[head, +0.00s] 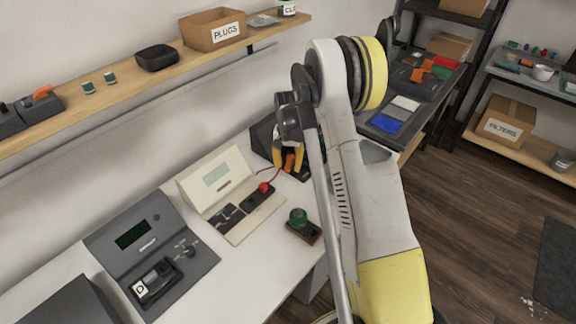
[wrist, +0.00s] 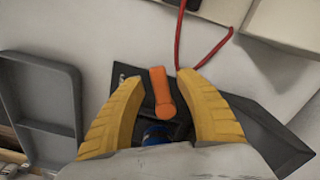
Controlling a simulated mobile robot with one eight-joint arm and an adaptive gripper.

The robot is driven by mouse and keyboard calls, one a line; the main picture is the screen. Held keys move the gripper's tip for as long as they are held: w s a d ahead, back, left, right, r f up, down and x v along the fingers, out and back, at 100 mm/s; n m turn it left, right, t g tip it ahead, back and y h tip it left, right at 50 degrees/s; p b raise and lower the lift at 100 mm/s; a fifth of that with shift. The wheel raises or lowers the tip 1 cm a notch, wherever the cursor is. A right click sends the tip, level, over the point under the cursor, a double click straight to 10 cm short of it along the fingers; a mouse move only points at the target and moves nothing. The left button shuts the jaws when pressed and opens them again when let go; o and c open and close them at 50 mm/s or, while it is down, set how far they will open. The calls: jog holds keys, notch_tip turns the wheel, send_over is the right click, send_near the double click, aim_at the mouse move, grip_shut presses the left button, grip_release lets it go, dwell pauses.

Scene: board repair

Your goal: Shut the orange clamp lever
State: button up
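The orange clamp lever (wrist: 162,95) sits on a dark base (wrist: 265,130) in the wrist view. It points up the picture, and a blue round part (wrist: 156,133) shows at its lower end, partly hidden by my gripper. My gripper (wrist: 158,80) has its two yellow fingers apart, one on each side of the lever, with a gap visible on both sides. In the head view the lever (head: 289,160) shows small between the fingers of my gripper (head: 288,167), low over the far end of the white bench. My arm hides part of the clamp base there.
A red cable (wrist: 179,35) runs close to the fingers. A cream console (head: 228,175), a dark grey console (head: 135,235) and a green-knobbed device (head: 298,217) stand on the bench. A grey tray (wrist: 45,95) lies left in the wrist view. A wooden shelf (head: 180,72) runs above.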

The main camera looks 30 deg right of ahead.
grip_shut()
jog(key=shift+w+a+m, duration=0.2)
jog(key=shift+m, duration=0.45)
jog(key=shift+w+a+m, duration=0.15)
jog(key=shift+w+m, duration=0.05)
jog(key=shift+m, duration=0.45)
jog(key=shift+o, duration=0.2)
grip_release()
notch_tip(320, 180, up, 12)
jog(key=shift+r, duration=0.1)
